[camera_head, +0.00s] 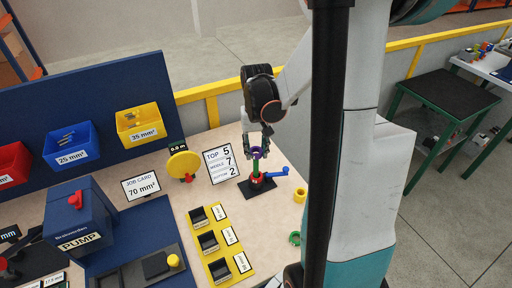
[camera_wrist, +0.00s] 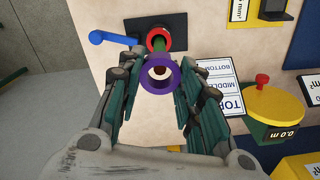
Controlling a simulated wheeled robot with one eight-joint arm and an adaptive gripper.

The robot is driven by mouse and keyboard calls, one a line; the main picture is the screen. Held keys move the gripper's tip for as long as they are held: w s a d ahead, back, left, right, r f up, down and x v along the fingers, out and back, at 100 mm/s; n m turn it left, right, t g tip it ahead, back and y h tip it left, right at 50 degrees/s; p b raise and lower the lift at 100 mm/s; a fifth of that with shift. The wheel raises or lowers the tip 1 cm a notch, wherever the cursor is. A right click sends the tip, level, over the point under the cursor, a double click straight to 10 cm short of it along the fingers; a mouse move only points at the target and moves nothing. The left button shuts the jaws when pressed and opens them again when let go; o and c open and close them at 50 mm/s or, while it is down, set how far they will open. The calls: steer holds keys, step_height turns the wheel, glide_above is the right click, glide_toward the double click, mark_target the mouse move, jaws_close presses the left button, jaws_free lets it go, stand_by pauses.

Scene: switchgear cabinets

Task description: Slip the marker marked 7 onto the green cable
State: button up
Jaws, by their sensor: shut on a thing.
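A green cable (camera_head: 256,168) stands upright in a red holder (camera_head: 257,182) with a blue handle (camera_head: 278,173) on a black base. In the wrist view the cable (camera_wrist: 163,45) rises from the red part. My gripper (camera_head: 259,146) is above the cable and shut on a purple ring-shaped marker (camera_wrist: 160,87). The purple marker (camera_head: 260,153) is at the cable's top in the head view. A brownish cable end shows through its opening in the wrist view. I cannot tell how far the ring is around the cable. No number is readable on the marker.
A sign (camera_head: 220,164) reading top 5, middle 7, bottom 2 stands left of the holder. A yellow ring (camera_head: 300,195) and a green ring (camera_head: 294,239) lie on the table to the right. A yellow tape disc (camera_head: 184,164) stands further left. Yellow-edged trays (camera_head: 217,270) are in front.

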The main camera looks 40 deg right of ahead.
steer(key=shift+f+b, duration=1.6)
steer(key=shift+f, duration=0.35)
steer(key=o, duration=0.9)
steer(key=shift+c, duration=0.2)
step_height(320, 180, up, 12)
